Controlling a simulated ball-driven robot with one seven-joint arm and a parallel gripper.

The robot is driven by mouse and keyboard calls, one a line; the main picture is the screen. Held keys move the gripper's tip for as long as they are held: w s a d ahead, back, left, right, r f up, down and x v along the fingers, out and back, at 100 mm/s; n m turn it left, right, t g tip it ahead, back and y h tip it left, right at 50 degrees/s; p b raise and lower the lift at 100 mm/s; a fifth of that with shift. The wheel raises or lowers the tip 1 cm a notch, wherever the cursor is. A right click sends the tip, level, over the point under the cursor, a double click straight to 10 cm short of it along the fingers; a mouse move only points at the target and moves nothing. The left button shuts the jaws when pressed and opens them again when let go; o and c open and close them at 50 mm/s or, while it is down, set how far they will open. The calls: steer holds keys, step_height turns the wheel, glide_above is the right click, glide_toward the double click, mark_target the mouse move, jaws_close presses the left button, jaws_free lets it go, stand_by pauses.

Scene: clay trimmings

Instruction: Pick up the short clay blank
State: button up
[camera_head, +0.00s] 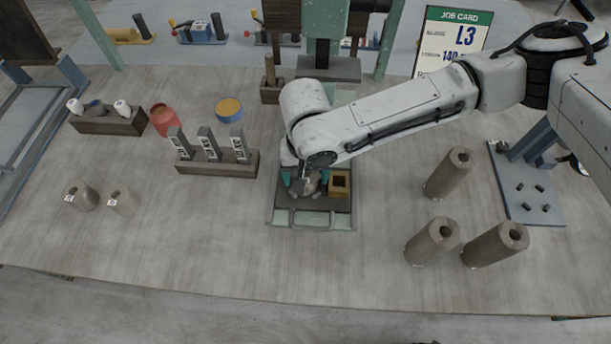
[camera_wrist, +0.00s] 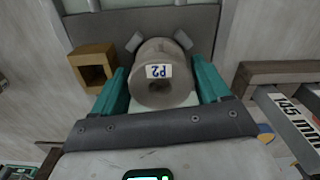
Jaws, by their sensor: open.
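A grey-brown clay blank (camera_wrist: 165,91) with a round hole and a white "P2" label stands between the teal fingers of my gripper (camera_wrist: 160,62) in the wrist view. The fingers are open, one on each side of it; whether they touch it I cannot tell. In the head view my gripper (camera_head: 304,184) is low over a dark tray (camera_head: 312,219), and the blank is mostly hidden by it. Two other short blanks (camera_head: 81,196) (camera_head: 122,201) stand on the table at the left. Three taller blanks (camera_head: 448,173) (camera_head: 432,241) (camera_head: 496,244) stand at the right.
A small square wooden box (camera_head: 340,183) sits right beside my gripper; it also shows in the wrist view (camera_wrist: 93,68). A block with upright labelled gauges (camera_head: 217,161) stands left of the tray. A blue-grey pegged plate (camera_head: 527,190) is at the right. The front table is clear.

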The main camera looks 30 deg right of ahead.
steer(key=c, duration=1)
steer(key=shift+o, duration=0.2)
steer(key=shift+r, duration=0.15)
steer(key=shift+r, duration=0.55)
steer(key=s+a+r+p, duration=0.1)
steer(key=s+r+p, duration=0.5)
steer(key=s+r, duration=0.5)
steer(key=s, duration=0.2)
steer(key=shift+s+a+r, duration=0.35)
steer(key=shift+s+r, duration=0.05)
